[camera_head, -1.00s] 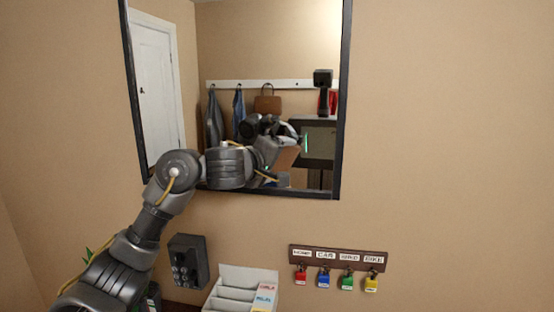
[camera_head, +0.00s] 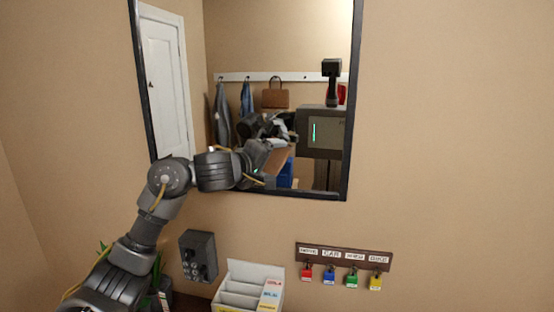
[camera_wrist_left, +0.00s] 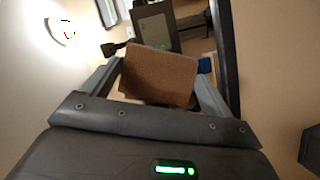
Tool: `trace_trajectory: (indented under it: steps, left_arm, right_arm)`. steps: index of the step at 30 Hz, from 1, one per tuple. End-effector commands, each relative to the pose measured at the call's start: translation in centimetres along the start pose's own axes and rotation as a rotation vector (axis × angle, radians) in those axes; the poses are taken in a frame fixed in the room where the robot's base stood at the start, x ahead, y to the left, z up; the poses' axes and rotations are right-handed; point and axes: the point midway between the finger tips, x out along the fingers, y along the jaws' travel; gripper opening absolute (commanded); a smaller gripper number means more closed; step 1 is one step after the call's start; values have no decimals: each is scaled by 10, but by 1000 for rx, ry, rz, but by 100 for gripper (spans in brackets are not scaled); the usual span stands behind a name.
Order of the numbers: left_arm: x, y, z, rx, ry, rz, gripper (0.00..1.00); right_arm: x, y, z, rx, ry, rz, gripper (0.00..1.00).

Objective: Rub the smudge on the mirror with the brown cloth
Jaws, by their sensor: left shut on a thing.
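The mirror (camera_head: 290,40) hangs on the wall in a dark frame, and its frame (camera_wrist_left: 229,60) also shows in the left wrist view. My left gripper (camera_head: 262,158) is in front of the mirror's lower part. In the left wrist view, my left gripper (camera_wrist_left: 160,72) is shut on the brown cloth (camera_wrist_left: 158,76), which spreads flat across the space between the fingers and hides their tips. I cannot tell whether the cloth touches the glass. I cannot make out the smudge in either view. My right gripper is not in view.
Below the mirror are a dark wall box (camera_head: 198,257), a white sorter (camera_head: 246,290) and a key rack (camera_head: 343,257) with several coloured tags. Coats, a bag and my own body appear as reflections. The wall right of the mirror is clear.

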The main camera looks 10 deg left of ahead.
Motion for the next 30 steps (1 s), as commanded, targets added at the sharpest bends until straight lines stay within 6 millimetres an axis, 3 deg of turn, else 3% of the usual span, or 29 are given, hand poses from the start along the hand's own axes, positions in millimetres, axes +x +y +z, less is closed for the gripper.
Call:
trace_trajectory:
  steps: [13, 23, 30]
  left_arm:
    - [-12, -13, -28, -2, 0, -4, 65]
    - [-15, -19, -33, -1, -2, -2, 65]
    - [-21, -25, -48, -2, 0, -4, 65]
  right_arm:
    - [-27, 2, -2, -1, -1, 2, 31]
    - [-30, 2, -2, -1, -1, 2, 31]
    - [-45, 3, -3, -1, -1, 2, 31]
